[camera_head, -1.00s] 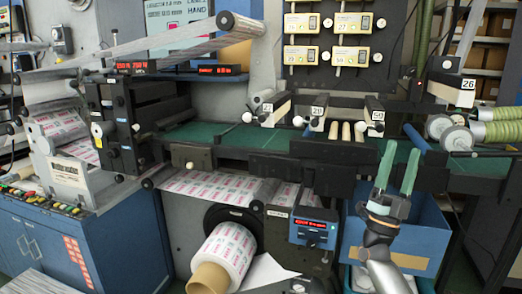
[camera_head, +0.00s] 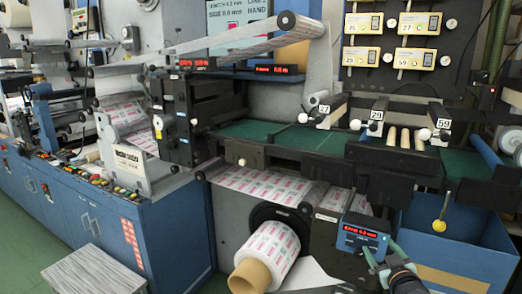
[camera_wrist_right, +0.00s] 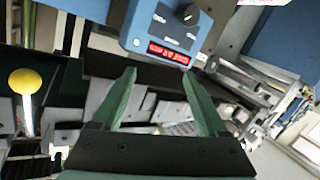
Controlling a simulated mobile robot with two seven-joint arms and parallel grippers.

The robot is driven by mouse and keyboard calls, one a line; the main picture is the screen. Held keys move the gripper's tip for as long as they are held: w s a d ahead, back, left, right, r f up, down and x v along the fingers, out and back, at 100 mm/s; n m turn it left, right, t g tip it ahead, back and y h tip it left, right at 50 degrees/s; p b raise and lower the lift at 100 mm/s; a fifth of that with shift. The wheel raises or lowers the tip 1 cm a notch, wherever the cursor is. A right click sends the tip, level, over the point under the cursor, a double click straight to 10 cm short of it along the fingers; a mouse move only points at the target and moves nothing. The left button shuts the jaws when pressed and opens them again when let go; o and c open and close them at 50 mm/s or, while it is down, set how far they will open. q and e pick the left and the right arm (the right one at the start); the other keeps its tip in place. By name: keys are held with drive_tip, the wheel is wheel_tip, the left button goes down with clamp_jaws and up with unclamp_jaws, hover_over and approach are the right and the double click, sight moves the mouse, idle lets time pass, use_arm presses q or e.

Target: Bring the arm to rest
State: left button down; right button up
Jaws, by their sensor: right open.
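My right gripper (camera_head: 384,254) shows at the lower right of the head view, with two green fingers, just below a blue control box (camera_head: 362,238) with a red display. In the right wrist view the fingers (camera_wrist_right: 158,73) are spread apart with nothing between them. The blue box (camera_wrist_right: 168,28) fills the top of that view, beyond the fingertips. No contact with it is visible. Most of my right arm is cut off by the lower edge. My left gripper is in neither view.
A printed roll (camera_head: 272,248) is at lower left of the gripper. Green floor (camera_head: 35,215) is clear at far left.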

drive_tip(key=s+a+f+g+y, duration=0.1)
drive_tip(key=s+a+f+g, duration=0.1)
drive_tip(key=s+a+f, duration=0.7)
drive_tip(key=s+a+f+g+y, duration=0.2)
drive_tip(key=s+a+f+g, duration=0.1)
drive_tip(key=s+f, duration=1.05)
drive_tip(key=s+a+f+g, duration=0.1)
drive_tip(key=s, duration=0.6)
drive_tip(key=s+a, duration=0.2)
drive_tip(key=s, duration=0.5)
drive_tip(key=shift+s+a+f+m+g, duration=0.25)
drive_tip(key=shift+s+f+m+g, duration=0.15)
